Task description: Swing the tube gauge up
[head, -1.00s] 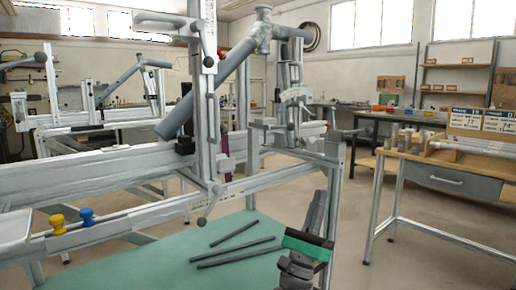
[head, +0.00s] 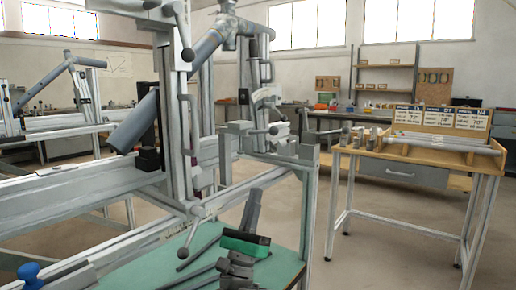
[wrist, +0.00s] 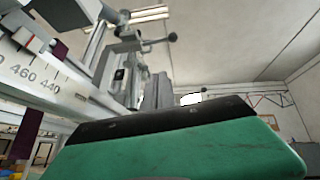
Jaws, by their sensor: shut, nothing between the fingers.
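The jig's upright post (head: 176,110) stands left of centre in the head view, with a thick dark grey slanted tube (head: 134,122) behind it. I cannot tell for sure which part is the tube gauge. A white scale marked 460 and 440 (wrist: 45,82) shows at the left of the wrist view, with a dark purple piece (wrist: 57,50) by it. My gripper (head: 252,207), with a green and black body, is at the lower middle, its grey fingers shut and empty. It looks apart from the post. The green body hides the lower wrist view.
A lever with ball ends (head: 190,225) hangs at the post's foot. Dark rods lie on the green bench top (head: 170,275). Clamps with handles (head: 265,130) stand to the right of the post. A wooden-topped table (head: 400,158) is at right, with open floor before it.

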